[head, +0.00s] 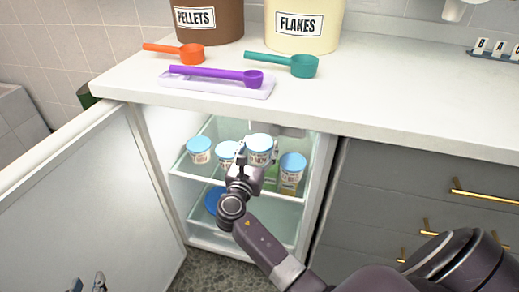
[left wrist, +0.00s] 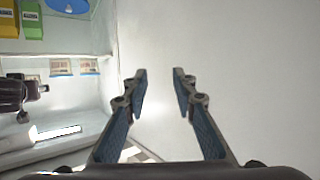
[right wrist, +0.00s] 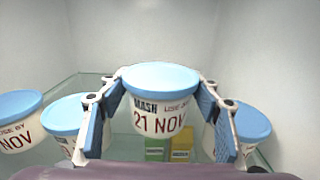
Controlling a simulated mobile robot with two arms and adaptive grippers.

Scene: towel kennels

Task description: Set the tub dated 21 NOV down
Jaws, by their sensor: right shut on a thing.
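The tub dated 21 NOV (right wrist: 160,112) is white with a blue lid, upright between the fingers of my right gripper (right wrist: 158,106), which is shut on it. In the head view this tub (head: 259,153) is inside the open fridge and seems held a little above the upper glass shelf (head: 190,174); its base is partly hidden. Similar tubs stand on the shelf: two to its left (head: 199,152) (head: 227,158) and one to its right (head: 292,166). My left gripper (left wrist: 160,75) is open and empty, near the fridge door at the lower left of the head view (head: 88,284).
The fridge door (head: 80,200) stands open at left. Green (right wrist: 155,148) and yellow (right wrist: 181,150) cartons show below the held tub. A blue lid (head: 215,200) is on the lower level. Scoops and a lilac tray (head: 220,90) lie on the counter above.

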